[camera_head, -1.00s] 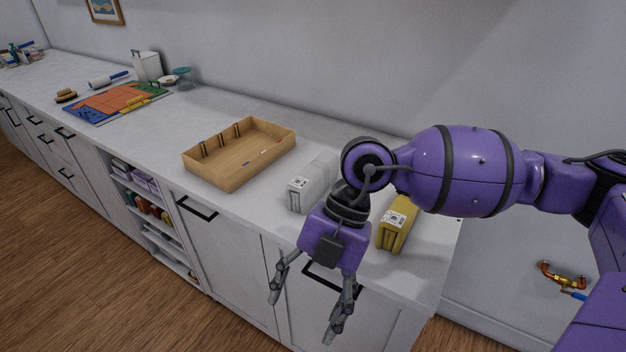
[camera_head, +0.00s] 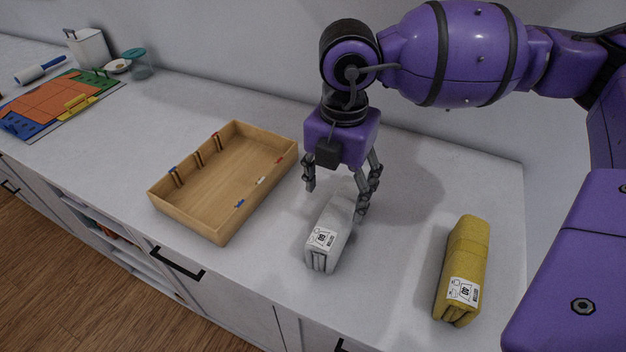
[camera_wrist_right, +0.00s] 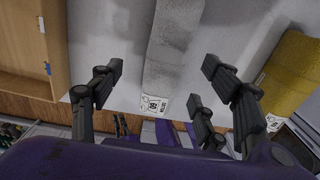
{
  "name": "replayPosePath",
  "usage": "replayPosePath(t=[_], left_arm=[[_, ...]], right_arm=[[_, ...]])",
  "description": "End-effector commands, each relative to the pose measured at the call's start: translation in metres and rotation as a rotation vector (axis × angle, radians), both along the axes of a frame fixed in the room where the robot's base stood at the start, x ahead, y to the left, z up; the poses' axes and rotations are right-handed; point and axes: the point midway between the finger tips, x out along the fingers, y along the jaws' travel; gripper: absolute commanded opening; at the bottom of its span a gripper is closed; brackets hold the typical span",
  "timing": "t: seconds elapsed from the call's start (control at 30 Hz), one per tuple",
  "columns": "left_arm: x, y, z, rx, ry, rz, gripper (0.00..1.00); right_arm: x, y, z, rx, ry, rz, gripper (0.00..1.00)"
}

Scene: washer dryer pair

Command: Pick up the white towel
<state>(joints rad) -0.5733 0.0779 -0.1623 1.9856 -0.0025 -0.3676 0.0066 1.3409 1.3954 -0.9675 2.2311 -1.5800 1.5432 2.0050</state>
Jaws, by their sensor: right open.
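The white towel (camera_head: 328,232) is a folded, light grey-white bundle with a paper label on its near end, lying on the countertop. In the right wrist view the towel (camera_wrist_right: 172,55) runs between my open fingers. My right gripper (camera_head: 340,200) is open and empty above the towel's far part, with fingers on either side of it. It also shows in the right wrist view (camera_wrist_right: 160,80). I cannot tell whether the fingers touch the towel. My left gripper is not in view.
A yellow folded towel (camera_head: 462,265) lies to the right on the countertop (camera_head: 400,280). An open wooden tray (camera_head: 215,205) stands to the left. Farther left are a colourful mat (camera_head: 60,105), a white canister (camera_head: 88,48) and a teal-lidded jar (camera_head: 137,64).

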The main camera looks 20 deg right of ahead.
Motion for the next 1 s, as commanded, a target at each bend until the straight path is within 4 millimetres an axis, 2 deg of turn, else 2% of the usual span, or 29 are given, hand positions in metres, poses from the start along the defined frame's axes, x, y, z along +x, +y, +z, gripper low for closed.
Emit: replayPosePath(t=[0.2, 0.5, 0.8, 1.0], left_arm=[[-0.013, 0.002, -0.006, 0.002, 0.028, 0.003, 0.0], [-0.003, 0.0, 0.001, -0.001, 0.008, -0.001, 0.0], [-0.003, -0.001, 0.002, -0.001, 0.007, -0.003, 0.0], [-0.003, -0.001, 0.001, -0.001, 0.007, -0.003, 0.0]], right_arm=[[-0.002, -0.001, -0.027, 0.0, 0.006, -0.001, 0.69], [-0.004, -0.004, -0.069, 0.001, 0.008, -0.001, 0.69], [-0.004, -0.004, -0.075, 0.002, 0.007, -0.002, 0.69], [-0.004, -0.004, -0.074, 0.002, 0.007, -0.002, 0.44]])
